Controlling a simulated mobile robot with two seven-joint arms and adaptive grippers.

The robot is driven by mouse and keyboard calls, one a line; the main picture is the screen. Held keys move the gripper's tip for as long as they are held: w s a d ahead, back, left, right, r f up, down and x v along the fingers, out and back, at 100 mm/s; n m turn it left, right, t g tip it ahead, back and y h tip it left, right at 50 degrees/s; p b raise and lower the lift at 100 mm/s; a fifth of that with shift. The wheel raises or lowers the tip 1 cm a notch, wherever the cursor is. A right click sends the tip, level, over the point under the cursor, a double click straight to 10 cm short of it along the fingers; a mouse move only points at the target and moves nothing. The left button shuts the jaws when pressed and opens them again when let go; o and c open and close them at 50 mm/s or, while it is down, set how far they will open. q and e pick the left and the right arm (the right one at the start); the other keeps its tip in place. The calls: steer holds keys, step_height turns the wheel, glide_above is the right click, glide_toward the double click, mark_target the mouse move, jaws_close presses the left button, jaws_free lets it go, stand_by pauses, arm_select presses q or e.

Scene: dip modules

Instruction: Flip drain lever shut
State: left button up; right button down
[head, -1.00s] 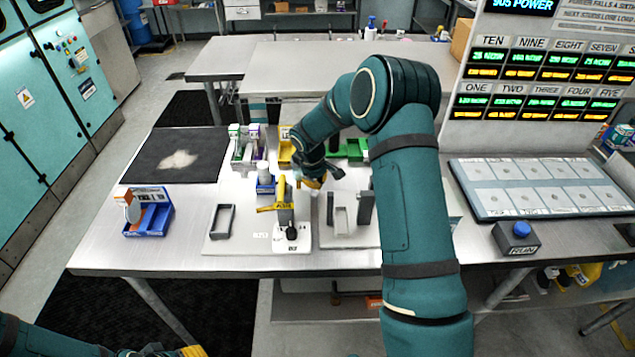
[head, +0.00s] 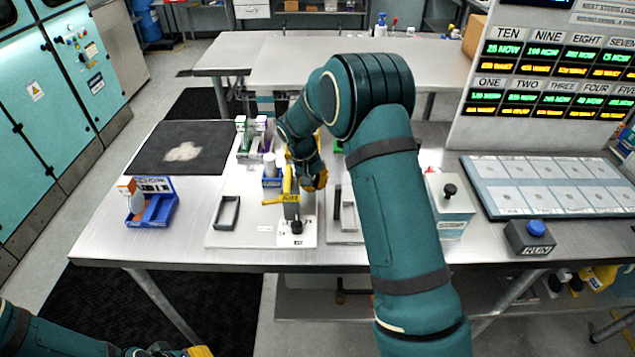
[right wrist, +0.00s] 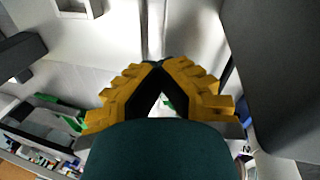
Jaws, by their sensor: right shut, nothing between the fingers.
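A small white station (head: 298,233) with a black knob (head: 297,226) stands near the table's front. A yellow upright part (head: 287,181) with a labelled yellow crosspiece rises behind the knob. I cannot tell for sure which part is the drain lever. My right gripper (head: 314,182) is just right of the yellow upright and behind the knob, pointing down; I cannot tell whether it touches anything. In the right wrist view its yellow fingers (right wrist: 158,68) meet at the tips with nothing between them. My left gripper (head: 198,352) shows only partly at the bottom edge.
A grey rectangular frame (head: 227,212) lies left of the station. A blue bin (head: 153,209) stands further left, below a black mat (head: 182,148). A grey box with a black knob (head: 450,207) stands right of my arm. Bare table lies between bin and frame.

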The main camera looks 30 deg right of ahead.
steer(key=shift+s+a+f+m, duration=0.25)
steer(key=shift+f+m, duration=0.05)
steer(key=shift+m, duration=0.1)
steer(key=c, duration=1)
jaws_free()
steer(key=shift+w+r, duration=0.1)
steer(key=shift+w, duration=0.05)
steer(key=shift+r, duration=0.1)
steer(key=shift+w+r, duration=0.1)
steer(key=shift+r, duration=0.25)
steer(key=v, duration=1.1)
steer(key=shift+w, duration=0.1)
